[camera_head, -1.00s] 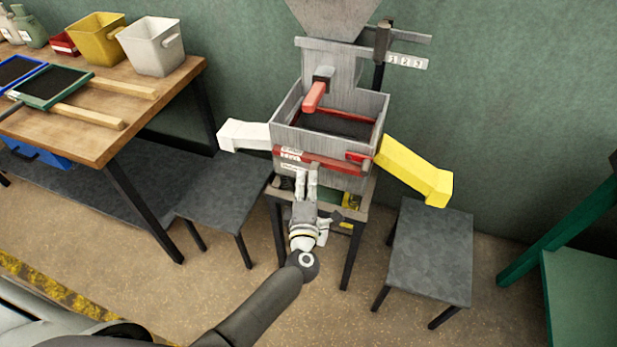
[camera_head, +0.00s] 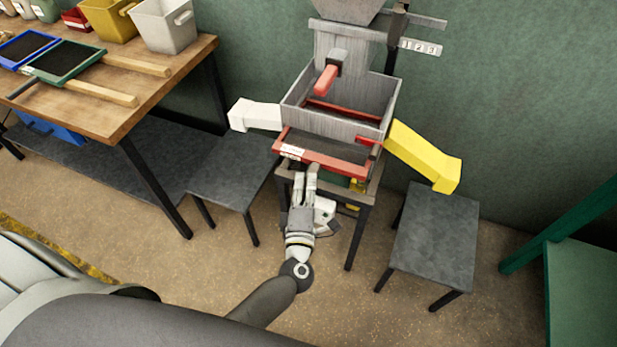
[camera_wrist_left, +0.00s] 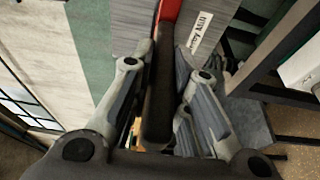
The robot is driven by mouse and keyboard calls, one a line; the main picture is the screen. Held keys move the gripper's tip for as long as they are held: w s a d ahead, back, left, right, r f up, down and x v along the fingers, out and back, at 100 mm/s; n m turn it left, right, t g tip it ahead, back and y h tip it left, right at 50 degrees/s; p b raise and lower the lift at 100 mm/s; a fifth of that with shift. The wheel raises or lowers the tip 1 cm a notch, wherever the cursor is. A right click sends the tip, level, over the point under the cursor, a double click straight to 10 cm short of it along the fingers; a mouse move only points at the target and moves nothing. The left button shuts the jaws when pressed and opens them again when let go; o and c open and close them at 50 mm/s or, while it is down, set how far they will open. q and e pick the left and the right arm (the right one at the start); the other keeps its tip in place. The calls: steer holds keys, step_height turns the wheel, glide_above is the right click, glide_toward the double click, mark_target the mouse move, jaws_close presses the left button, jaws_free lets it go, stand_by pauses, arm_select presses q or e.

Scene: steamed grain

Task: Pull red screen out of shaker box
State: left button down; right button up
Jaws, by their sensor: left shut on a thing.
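The red screen (camera_head: 318,161) is a red-framed tray with dark mesh. It sticks part way out of the front of the grey shaker box (camera_head: 334,115), and its rear part is still inside. My left gripper (camera_head: 311,173) is at the front edge of the screen. In the left wrist view its fingers (camera_wrist_left: 159,88) are closed around a dark handle (camera_wrist_left: 158,110) that joins the red frame (camera_wrist_left: 169,12). A white label (camera_wrist_left: 201,33) shows beside it. My right gripper is not in view.
A white spout (camera_head: 254,115) and a yellow spout (camera_head: 424,156) flank the box, above grey stands (camera_head: 437,238). A wooden table (camera_head: 125,115) at left holds blue and green screens (camera_head: 66,62) and buckets. Floor in front is clear.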

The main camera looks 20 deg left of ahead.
arm_select(q)
steer(key=shift+s+r, duration=0.1)
steer(key=shift+s, duration=0.55)
steer(key=shift+s, duration=1.15)
steer(key=s+p, duration=0.1)
steer(key=s, duration=0.6)
steer(key=shift+s+a, duration=0.2)
steer(key=shift+s, duration=0.15)
